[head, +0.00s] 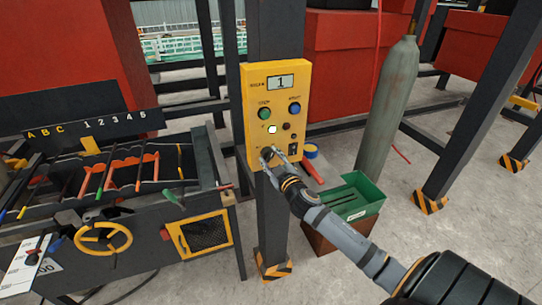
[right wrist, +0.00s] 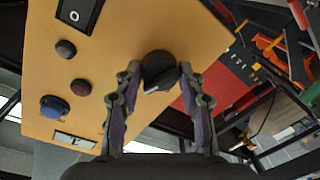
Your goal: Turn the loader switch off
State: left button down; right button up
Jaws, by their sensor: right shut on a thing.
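A yellow control box (head: 255,92) is mounted on a dark post. My right gripper (head: 271,153) is at the lower left of its face. In the right wrist view, the fingers of my right gripper (right wrist: 159,74) are shut on a black rotary knob (right wrist: 158,68), one on each side. I cannot read which control is labelled loader. My left gripper is not in view.
A bending bench (head: 110,262) stands left. A green bin (head: 352,203) and gas cylinder (head: 388,105) stand right.

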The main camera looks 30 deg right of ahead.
jog(key=n+p, duration=0.1)
jog(key=n, duration=0.2)
jog(key=n+p, duration=0.2)
jog(key=n, duration=0.1)
jog(key=shift+r+n+g+h+p, duration=0.2)
jog(key=shift+n+g+h+p, duration=0.1)
jog(key=shift+n, duration=0.1)
jog(key=n+p, duration=0.1)
jog(key=n, duration=0.2)
jog(key=shift+n+p, duration=0.7)
jog(key=shift+n, duration=0.5)
jog(key=shift+f+n+h, duration=0.1)
jog(key=shift+n+h, duration=0.2)
jog(key=o, duration=1.2)
jog(key=shift+c, duration=0.2)
